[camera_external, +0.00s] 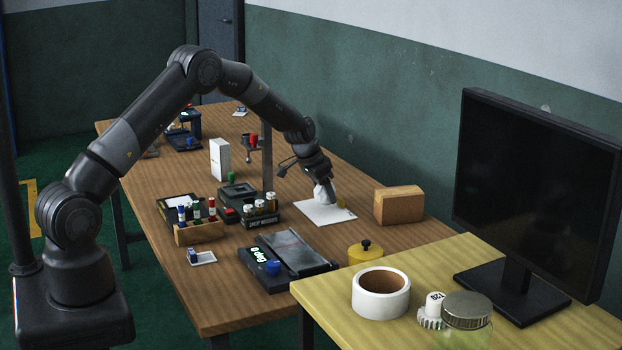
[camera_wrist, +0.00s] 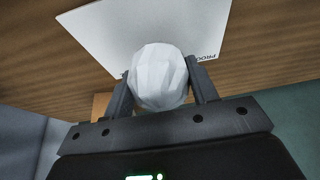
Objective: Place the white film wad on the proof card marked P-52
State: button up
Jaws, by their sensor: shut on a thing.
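The white film wad (camera_wrist: 158,76) is a faceted white lump held between the two fingers of my gripper (camera_wrist: 160,84). In the external view the wad (camera_external: 319,194) shows pale beside the fingers of my gripper (camera_external: 326,192), at or just above the white proof card (camera_external: 314,214). I cannot tell whether the wad touches the card. In the wrist view the card (camera_wrist: 100,28) lies beyond the wad, with "PROO" partly readable at its edge. The marking P-52 cannot be read.
A brown box (camera_external: 398,205) stands right of the card. A black tray of capped bottles (camera_external: 261,214) and a dark post (camera_external: 267,160) stand to its left. A yellow lidded pot (camera_external: 366,254) and a dark device (camera_external: 288,259) are nearer the front.

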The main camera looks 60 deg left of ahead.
jog(key=shift+f, duration=1)
jog(key=o, duration=1)
jog(key=shift+f, duration=0.1)
jog(key=shift+c, duration=0.2)
